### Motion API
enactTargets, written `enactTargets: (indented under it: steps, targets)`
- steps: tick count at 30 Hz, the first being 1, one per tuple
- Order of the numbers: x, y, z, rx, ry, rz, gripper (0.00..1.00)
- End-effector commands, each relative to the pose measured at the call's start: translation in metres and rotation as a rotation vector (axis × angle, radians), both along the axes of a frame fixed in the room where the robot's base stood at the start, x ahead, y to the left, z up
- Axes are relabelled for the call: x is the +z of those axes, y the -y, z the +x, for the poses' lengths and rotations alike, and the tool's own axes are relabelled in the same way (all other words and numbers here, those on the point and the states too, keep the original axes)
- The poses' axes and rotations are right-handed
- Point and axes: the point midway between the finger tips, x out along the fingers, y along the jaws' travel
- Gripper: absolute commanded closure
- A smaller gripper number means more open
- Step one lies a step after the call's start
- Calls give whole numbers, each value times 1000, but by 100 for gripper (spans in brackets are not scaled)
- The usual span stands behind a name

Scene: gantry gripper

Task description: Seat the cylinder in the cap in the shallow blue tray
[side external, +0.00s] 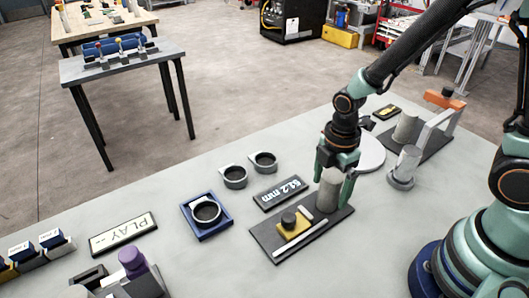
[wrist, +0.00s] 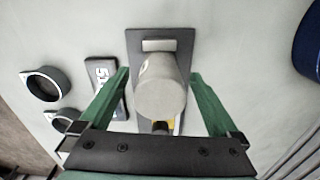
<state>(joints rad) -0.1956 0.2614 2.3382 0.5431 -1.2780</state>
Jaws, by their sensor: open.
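A grey cylinder (side external: 328,192) stands upright on the right end of a dark gauge plate (side external: 268,238). It also shows in the wrist view (wrist: 161,90), between the green fingers. My gripper (side external: 334,176) is open around the cylinder, one finger on each side; in the wrist view (wrist: 160,74) gaps show between both fingers and the cylinder. The shallow blue tray (side external: 187,222) lies to the left on the table, with a dark ring-shaped cap (side external: 207,212) in it. The cap's opening faces up and looks empty.
Two grey caps (side external: 234,177) (side external: 264,162) stand behind the gauge plate, beside a display reading 61.2 mm (side external: 280,193). A PLAY sign (side external: 123,234) lies left of the tray. At right, another cylinder (side external: 408,160) stands in a cap near an orange-topped gauge (side external: 446,98).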

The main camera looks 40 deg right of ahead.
Motion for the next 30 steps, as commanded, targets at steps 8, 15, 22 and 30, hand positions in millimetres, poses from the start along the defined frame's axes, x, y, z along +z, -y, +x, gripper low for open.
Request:
enactTargets:
  steps: [8, 15, 22, 30]
  targets:
    - [-4, 0, 0, 0, 1, 0, 3]
    - [-4, 0, 0, 0, 1, 0, 79]
    - [-3, 0, 1, 0, 3, 1, 100]
    - [0, 0, 1, 0, 4, 1, 100]
